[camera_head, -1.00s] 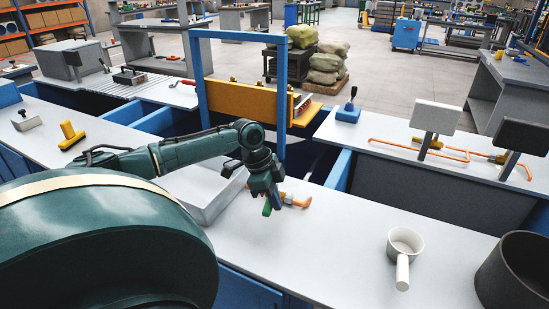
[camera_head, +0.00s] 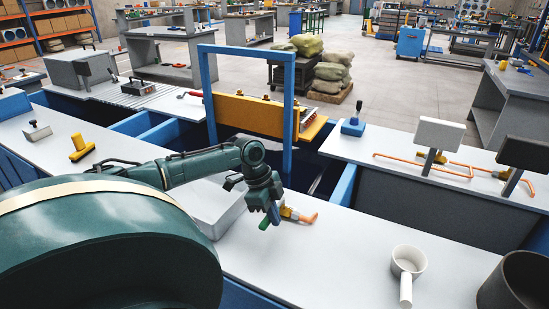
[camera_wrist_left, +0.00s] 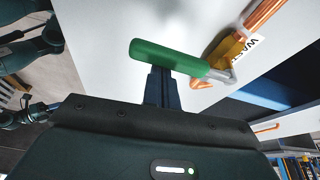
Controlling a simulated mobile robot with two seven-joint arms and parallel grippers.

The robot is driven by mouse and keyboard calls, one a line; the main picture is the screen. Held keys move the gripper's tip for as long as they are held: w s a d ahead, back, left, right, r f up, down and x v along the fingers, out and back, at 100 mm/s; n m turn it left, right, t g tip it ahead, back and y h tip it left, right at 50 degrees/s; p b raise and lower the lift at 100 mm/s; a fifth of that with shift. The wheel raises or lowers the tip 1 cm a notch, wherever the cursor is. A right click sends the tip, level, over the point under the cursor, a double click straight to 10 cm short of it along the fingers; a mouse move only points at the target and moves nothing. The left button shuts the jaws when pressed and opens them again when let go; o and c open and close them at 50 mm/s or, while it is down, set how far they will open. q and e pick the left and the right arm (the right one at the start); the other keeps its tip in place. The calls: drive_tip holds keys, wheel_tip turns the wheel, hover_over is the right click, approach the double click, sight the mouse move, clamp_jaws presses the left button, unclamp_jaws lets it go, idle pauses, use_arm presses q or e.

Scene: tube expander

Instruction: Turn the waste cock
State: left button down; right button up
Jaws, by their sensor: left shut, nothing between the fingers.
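The waste cock has a green lever handle (camera_head: 264,223), also large in the left wrist view (camera_wrist_left: 165,56). Its yellow brass body (camera_head: 288,212) joins an orange copper pipe (camera_head: 308,218) on the white worktop. In the left wrist view, the body (camera_wrist_left: 228,50) carries a partly cut-off white label. My left gripper (camera_head: 274,212) is shut and empty, its blue fingertips (camera_wrist_left: 162,82) against or very close to the handle's side. I cannot tell whether they touch. The handle partly hides the fingertips in the wrist view. My right gripper is not in view.
A grey tray (camera_head: 212,215) lies left of the gripper. A blue upright frame (camera_head: 289,120) with a yellow panel (camera_head: 243,115) stands behind. A white cup with handle (camera_head: 407,262) and a dark bucket (camera_head: 520,285) stand right. Worktop between cock and cup is clear.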

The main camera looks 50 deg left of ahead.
use_arm(q)
drive_tip(key=shift+d+r+p, duration=0.1)
drive_tip(key=shift+d+p, duration=0.05)
drive_tip(key=shift+p, duration=0.15)
drive_tip(key=shift+w+d+r+p, duration=0.1)
drive_tip(key=shift+w+d+p, duration=0.1)
drive_tip(key=shift+d+p, duration=0.4)
drive_tip(key=shift+w+d+r+p, duration=0.1)
drive_tip(key=shift+w+d+p, duration=0.1)
drive_tip(key=shift+d+p, duration=0.35)
drive_tip(key=shift+w+d+r, duration=0.3)
drive_tip(key=shift+d, duration=0.05)
drive_tip(key=b+v, duration=0.1)
drive_tip(key=v, duration=0.7)
drive_tip(key=shift+a+r, duration=0.2)
drive_tip(key=shift+r, duration=0.15)
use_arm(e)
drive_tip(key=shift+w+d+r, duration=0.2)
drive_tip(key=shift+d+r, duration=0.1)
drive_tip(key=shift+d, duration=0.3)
